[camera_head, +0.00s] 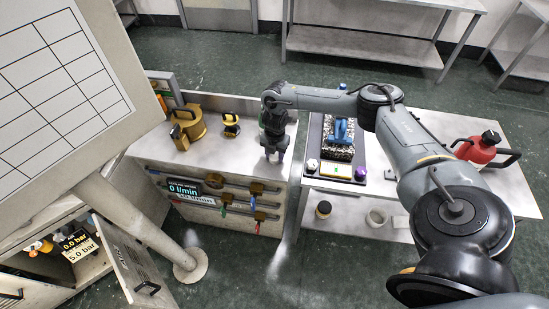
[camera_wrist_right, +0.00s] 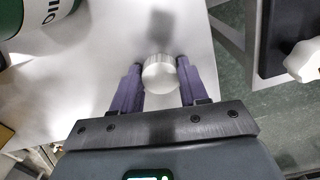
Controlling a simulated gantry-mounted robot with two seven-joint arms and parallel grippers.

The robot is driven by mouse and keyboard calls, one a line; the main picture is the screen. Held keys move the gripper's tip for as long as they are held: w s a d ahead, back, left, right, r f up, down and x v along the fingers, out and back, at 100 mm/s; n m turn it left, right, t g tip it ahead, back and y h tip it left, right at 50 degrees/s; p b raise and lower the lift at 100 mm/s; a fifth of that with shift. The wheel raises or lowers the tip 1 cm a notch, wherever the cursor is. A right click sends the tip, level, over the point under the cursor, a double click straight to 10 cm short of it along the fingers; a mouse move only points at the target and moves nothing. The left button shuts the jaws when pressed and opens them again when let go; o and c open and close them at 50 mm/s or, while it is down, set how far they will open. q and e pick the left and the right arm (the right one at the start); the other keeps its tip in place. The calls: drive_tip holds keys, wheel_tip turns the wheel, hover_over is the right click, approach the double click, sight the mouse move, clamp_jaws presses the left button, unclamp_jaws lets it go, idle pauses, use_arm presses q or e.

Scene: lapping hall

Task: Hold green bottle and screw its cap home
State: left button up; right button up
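The cap (camera_wrist_right: 160,73) is a pale, ribbed round cap. In the right wrist view it sits between the two fingertips of my right gripper (camera_wrist_right: 160,70), which look closed on its sides. The green bottle (camera_wrist_right: 28,30), with a white label, stands in the upper left corner of that view, apart from the cap; only part of it shows. In the head view my right gripper (camera_head: 272,153) points down over the right end of the metal worktop, and the cap is too small to make out there. My left gripper is not in view.
Brass fittings (camera_head: 190,120) stand on the worktop (camera_head: 225,152) to the left. To the right, a second table holds a black tray with a blue tool (camera_head: 341,132) and a red can (camera_head: 478,147). A large panel (camera_head: 60,75) fills the upper left.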

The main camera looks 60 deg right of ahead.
sight(275, 156)
drive_tip(key=c, duration=0.3)
drive_tip(key=shift+r, duration=0.1)
drive_tip(key=shift+r, duration=0.8)
wheel_tip(275, 156, up, 2)
drive_tip(key=shift+r+p, duration=0.2)
drive_tip(key=shift+p, duration=0.2)
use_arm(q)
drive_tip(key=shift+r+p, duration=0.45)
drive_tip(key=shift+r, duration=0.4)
use_arm(e)
drive_tip(key=s+d+r, duration=0.1)
drive_tip(key=s+r, duration=0.1)
drive_tip(key=s, duration=0.1)
drive_tip(key=s+d+r, duration=0.2)
drive_tip(key=s, duration=0.2)
drive_tip(key=s+d+r, duration=0.1)
drive_tip(key=s+r, duration=0.1)
drive_tip(key=s, duration=0.1)
drive_tip(key=shift+s+d+r, duration=0.35)
drive_tip(key=shift+r, duration=0.05)
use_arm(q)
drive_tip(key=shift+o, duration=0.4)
